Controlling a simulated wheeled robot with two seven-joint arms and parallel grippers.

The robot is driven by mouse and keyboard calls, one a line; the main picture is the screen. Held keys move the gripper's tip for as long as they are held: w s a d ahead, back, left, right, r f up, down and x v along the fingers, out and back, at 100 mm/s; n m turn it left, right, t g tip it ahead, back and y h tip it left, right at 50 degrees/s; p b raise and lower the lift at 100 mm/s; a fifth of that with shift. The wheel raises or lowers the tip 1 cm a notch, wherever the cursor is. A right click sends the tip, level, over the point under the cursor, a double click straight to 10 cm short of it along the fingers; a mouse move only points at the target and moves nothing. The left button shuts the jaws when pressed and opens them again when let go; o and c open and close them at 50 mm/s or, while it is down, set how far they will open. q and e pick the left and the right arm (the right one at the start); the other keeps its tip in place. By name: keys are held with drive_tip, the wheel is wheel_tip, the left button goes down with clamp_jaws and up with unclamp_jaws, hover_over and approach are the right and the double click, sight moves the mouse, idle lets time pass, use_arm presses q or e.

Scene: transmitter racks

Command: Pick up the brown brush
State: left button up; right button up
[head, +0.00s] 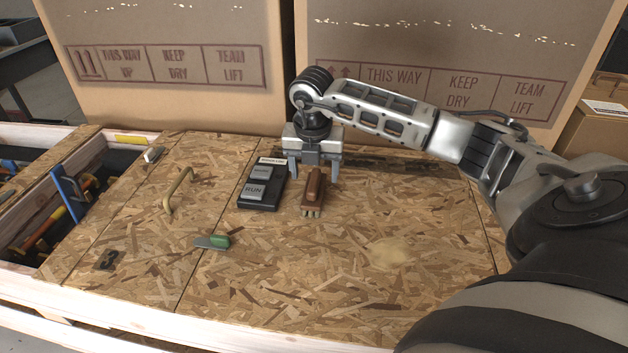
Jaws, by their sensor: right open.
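My right gripper (314,178) is open, fingers pointing down, over the far end of the brush. My left gripper is not in view.
A black box with grey buttons (261,187), one marked RUN, sits close left of the brush. A green-handled scraper (213,241) and a tan handle (179,189) lie further left. Large cardboard boxes (170,50) stand behind. Chipboard right of the brush is clear.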

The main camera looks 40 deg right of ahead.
sight(314, 180)
drive_tip(key=f, duration=0.3)
drive_tip(key=f+b, duration=0.1)
drive_tip(key=shift+w+d+f, duration=0.25)
drive_tip(key=shift+w+f, duration=0.05)
drive_tip(key=shift+f, duration=0.35)
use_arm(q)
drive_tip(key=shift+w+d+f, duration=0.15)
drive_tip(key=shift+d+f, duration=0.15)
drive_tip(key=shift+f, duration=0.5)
use_arm(e)
drive_tip(key=c, duration=1.1)
